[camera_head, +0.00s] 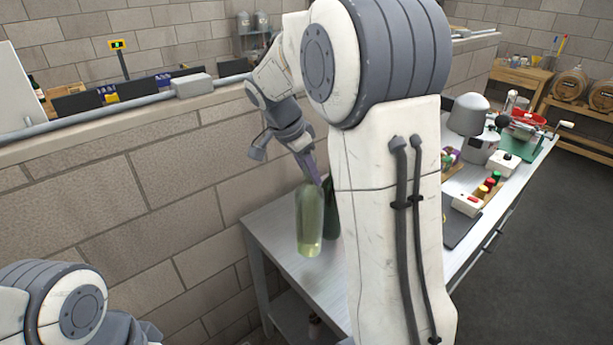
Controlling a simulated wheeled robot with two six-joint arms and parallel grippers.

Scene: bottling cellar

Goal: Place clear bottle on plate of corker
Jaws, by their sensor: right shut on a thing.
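My right gripper (309,168) is shut on the clear bottle (309,222), which looks pale green and see-through. The bottle hangs nearly upright below the fingers, in front of the left end of the metal table (285,242). I cannot tell how far its base is from the tabletop. A dark green bottle (332,208) shows just behind it, partly hidden by my arm. I cannot make out the corker or its plate for certain; my right arm hides the middle of the table. My left arm shows at the lower left, but its gripper is out of view.
A block wall (150,185) runs along the left. Wooden barrels (570,85) stand at the back right. The floor (545,260) at right is clear.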

